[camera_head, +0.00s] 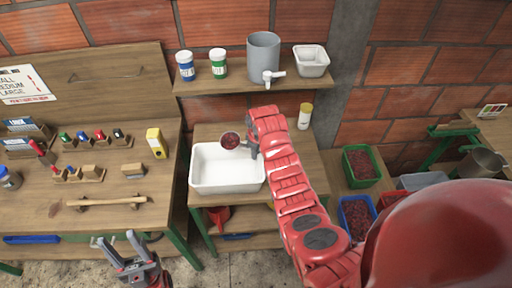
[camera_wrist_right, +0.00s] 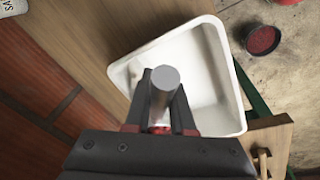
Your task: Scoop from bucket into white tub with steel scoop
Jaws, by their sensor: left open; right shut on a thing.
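The white tub (camera_head: 229,181) stands on the middle table, and its visible inside looks empty. My right gripper (camera_head: 252,146) is shut on the steel scoop (camera_head: 230,141), whose round bowl holds dark red fruit above the tub's back right edge. In the right wrist view the scoop's grey handle end (camera_wrist_right: 166,78) sticks out between the fingers, with the tub (camera_wrist_right: 205,70) below; the bowl is hidden there. My left gripper (camera_head: 133,265) is open and empty at the lower left, low in front of the left bench.
A shelf (camera_head: 185,88) above holds jars, a grey tank with a tap and a small white tub. A yellow-capped bottle (camera_head: 305,117) stands right of my arm. Green (camera_head: 361,165) and blue (camera_head: 357,214) crates of red fruit are at right. A wooden-handled tool (camera_head: 105,202) lies on the left bench.

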